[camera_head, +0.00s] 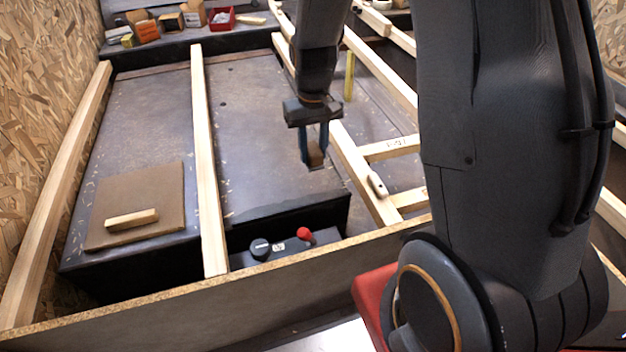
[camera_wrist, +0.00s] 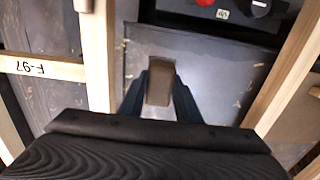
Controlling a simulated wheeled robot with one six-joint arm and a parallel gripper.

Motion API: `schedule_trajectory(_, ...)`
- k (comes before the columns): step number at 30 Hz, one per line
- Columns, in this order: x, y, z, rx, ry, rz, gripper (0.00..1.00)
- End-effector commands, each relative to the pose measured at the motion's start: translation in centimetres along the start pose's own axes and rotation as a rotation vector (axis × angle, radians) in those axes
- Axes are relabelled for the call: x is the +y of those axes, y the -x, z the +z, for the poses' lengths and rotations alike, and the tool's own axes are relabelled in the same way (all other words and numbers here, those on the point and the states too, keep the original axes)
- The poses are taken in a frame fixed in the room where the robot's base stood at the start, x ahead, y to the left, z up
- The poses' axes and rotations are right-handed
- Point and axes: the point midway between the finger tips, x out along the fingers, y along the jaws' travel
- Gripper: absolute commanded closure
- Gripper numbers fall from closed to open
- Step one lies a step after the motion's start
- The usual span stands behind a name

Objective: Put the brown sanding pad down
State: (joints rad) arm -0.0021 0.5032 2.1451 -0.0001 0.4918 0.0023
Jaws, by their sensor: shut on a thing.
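My gripper (camera_head: 315,143) is shut on the brown sanding pad (camera_head: 315,157). It holds the pad over the dark grey work surface, between two pale wooden beams. In the wrist view the pad (camera_wrist: 159,84) sits between the two dark blue fingers, its brown face toward the camera. The gripper points down. Whether the pad touches the surface below is hard to tell, but it appears to hang above it.
A brown square board (camera_head: 160,200) with a small wooden block (camera_head: 131,219) lies at the left. A control box with a black knob (camera_head: 260,249) and a red button (camera_head: 304,234) is in front. Pale beams (camera_head: 207,160) run lengthwise. Small boxes and a red bin (camera_head: 222,19) stand at the back.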

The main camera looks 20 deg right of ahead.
Motion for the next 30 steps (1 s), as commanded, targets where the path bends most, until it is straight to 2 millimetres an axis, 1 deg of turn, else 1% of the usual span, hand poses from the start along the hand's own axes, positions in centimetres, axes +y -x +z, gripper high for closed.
schedule_trajectory(1, 0.0, -1.2, 0.1, -0.004, 0.0, 0.0, 0.91)
schedule_trajectory(6, 0.0, -4.2, 0.1, -0.003, 0.0, 0.0, 0.91)
schedule_trajectory(11, 0.0, -5.5, 0.1, -0.003, 0.0, 0.0, 0.91)
schedule_trajectory(17, 0.0, -8.2, 0.1, -0.004, 0.0, 0.0, 0.91)
schedule_trajectory(19, 0.0, -8.6, 0.1, -0.001, 0.0, 0.0, 0.91)
schedule_trajectory(25, 0.0, -8.4, 0.1, 0.0, 0.0, 0.0, 0.91)
schedule_trajectory(29, 0.0, -8.7, 0.1, -0.001, 0.0, 0.0, 0.91)
schedule_trajectory(30, 0.0, -8.7, 0.1, -0.001, 0.0, 0.0, 0.68)
